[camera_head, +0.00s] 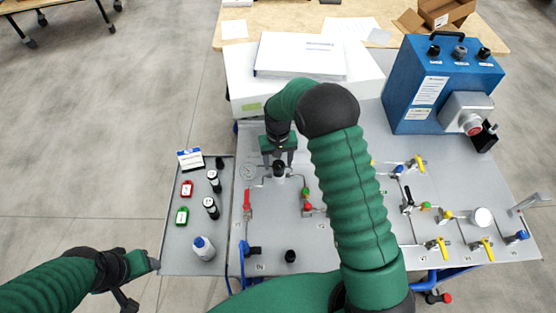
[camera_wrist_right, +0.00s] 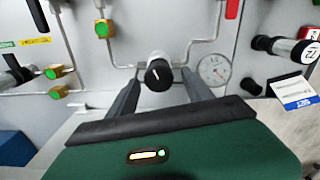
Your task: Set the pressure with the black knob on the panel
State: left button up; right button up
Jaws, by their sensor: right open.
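The black knob (camera_wrist_right: 158,74) with a white pointer line sits on a pipe of the grey panel (camera_head: 320,240). In the head view the knob (camera_head: 279,170) shows just below my right gripper (camera_head: 279,158). In the right wrist view my right gripper (camera_wrist_right: 161,92) is open, with one finger on each side of the knob; I cannot tell if either touches it. A round white pressure gauge (camera_wrist_right: 213,70) is beside the knob; it also shows in the head view (camera_head: 248,171), its reading too small to tell. My left gripper (camera_head: 140,272) is at the lower left, apart from the panel's fittings.
Red (camera_head: 247,200) and yellow valve handles (camera_head: 487,249) stand on the panel. A blue box (camera_head: 440,85) stands at the back right. My right arm hides the panel's middle.

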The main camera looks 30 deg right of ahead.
aim_at(278, 163)
grip_shut()
jog(key=shift+n, duration=0.6)
grip_release()
notch_tip(278, 163, up, 17)
jog(key=b, duration=0.1)
jog(key=shift+f, duration=0.1)
dwell(0.4)
